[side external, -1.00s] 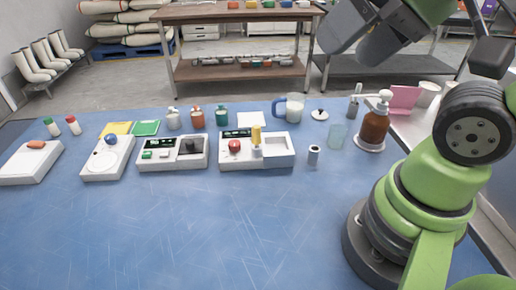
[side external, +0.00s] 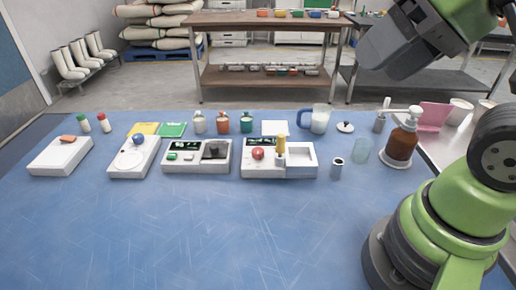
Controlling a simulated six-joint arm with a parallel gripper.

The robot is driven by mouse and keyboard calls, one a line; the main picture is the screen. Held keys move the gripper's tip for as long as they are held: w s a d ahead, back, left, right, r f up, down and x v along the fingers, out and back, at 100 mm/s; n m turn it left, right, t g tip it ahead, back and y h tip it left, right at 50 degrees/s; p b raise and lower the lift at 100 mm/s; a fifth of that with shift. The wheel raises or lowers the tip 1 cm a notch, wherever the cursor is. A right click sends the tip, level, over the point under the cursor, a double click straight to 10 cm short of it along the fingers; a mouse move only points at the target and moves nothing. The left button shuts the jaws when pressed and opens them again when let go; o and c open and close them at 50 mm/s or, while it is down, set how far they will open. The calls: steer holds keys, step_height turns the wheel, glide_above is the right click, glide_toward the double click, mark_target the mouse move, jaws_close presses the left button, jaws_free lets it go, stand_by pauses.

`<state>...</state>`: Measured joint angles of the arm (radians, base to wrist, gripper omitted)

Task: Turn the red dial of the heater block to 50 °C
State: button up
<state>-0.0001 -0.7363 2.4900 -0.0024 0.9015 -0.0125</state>
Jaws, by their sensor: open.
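The heater block (side external: 249,171) is a white unit on the blue bench, right of centre, with a dark display on its top left. Its red dial (side external: 258,153) sits below the display, left of a yellow-topped upright piece (side external: 281,144). The display text and dial marking are too small to read. My gripper (side external: 393,52) is the grey part high at the upper right, well above the bench and away from the dial. It is open and holds nothing that I can see. Its fingertips are hard to make out.
Left of the heater block stand a white unit with a black top part (side external: 197,168), a blue-knob unit (side external: 133,168) and a white box (side external: 55,160). Bottles, a mug (side external: 319,120) and a brown pump bottle (side external: 401,145) stand behind and right. The front bench is clear.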

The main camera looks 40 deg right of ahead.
steer(key=w+n+g, duration=0.2)
steer(key=w+n, duration=0.2)
steer(key=w, duration=0.4)
steer(key=n+g+h, duration=0.2)
steer(key=n+g, duration=0.3)
steer(key=n, duration=0.6)
glide_above(258, 150)
step_height(258, 150, down, 17)
step_height(258, 150, down, 10)
steer(key=shift+f, duration=0.2)
steer(key=c, duration=0.9)
